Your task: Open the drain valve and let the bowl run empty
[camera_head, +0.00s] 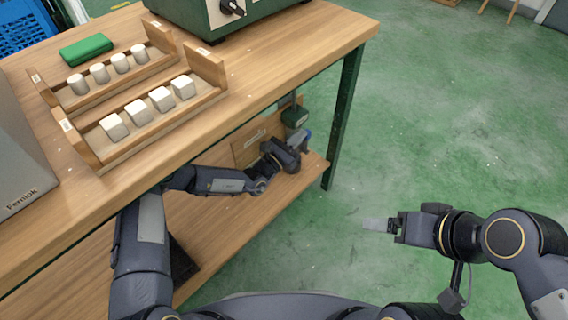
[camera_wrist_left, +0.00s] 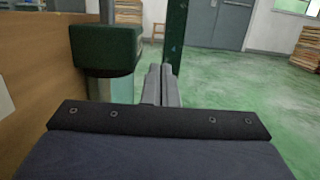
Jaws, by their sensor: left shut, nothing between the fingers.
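Under the bench, a dark green block (camera_head: 295,117) hangs from a vertical pipe. In the left wrist view the green block (camera_wrist_left: 105,48) is at the left, with a clear, pale tube (camera_wrist_left: 122,89) below it. My left gripper (camera_head: 304,137) reaches under the bench, just below the block. In the left wrist view its fingers (camera_wrist_left: 161,84) are together and empty, to the right of the tube. I cannot tell whether they touch anything. My right gripper (camera_head: 376,224) is over the open floor, away from the bench. No bowl or valve handle can be made out.
The bench top (camera_head: 300,45) holds wooden racks (camera_head: 165,120) with white blocks and cylinders, a green pad (camera_head: 86,50) and a green machine (camera_head: 215,12). A wooden panel (camera_head: 245,147) stands on the lower shelf (camera_head: 235,225). A dark green leg (camera_head: 343,120) is near my left gripper.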

